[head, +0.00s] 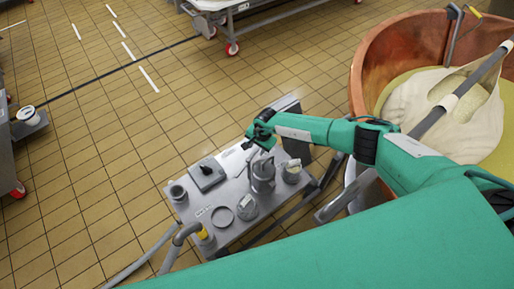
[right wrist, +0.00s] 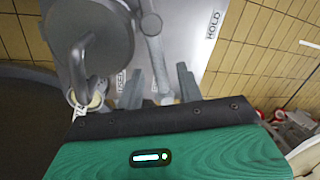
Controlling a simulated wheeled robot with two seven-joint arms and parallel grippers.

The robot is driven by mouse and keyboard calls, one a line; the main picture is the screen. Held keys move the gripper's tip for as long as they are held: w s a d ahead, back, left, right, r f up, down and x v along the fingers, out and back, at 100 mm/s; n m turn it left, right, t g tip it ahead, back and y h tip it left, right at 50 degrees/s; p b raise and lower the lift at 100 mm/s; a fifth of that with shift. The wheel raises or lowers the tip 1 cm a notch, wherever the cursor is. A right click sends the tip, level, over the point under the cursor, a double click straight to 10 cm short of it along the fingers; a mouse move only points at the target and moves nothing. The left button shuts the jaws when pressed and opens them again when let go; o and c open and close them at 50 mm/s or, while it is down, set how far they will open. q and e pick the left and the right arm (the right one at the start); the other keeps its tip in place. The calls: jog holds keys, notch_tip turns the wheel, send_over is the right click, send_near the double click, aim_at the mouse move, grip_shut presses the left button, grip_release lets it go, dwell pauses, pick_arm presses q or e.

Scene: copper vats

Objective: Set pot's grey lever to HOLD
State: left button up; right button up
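The pot (right wrist: 95,40) is a grey metal vessel at the upper left of the right wrist view. In the head view a metal pot (head: 263,178) stands on the grey stand. The grey lever (right wrist: 156,62) runs down beside the pot in the right wrist view. My right gripper (right wrist: 160,88) is open, its two dark fingers on either side of the lever's lower end, with gaps showing. A HOLD label (right wrist: 213,22) lies to the right of the lever; another label (right wrist: 122,82), partly hidden, is by the left finger. In the head view my right gripper (head: 258,136) is above the stand's far side. My left gripper is not in view.
The stand (head: 225,232) also bears a dark box (head: 207,174), a ring (head: 222,217) and small cups. A copper vat (head: 370,62) with pale contents is at the right. Hoses run at the stand's front left. Tiled floor is free to the left.

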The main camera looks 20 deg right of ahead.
jog(key=shift+f, duration=0.25)
jog(key=shift+c, duration=0.3)
grip_shut()
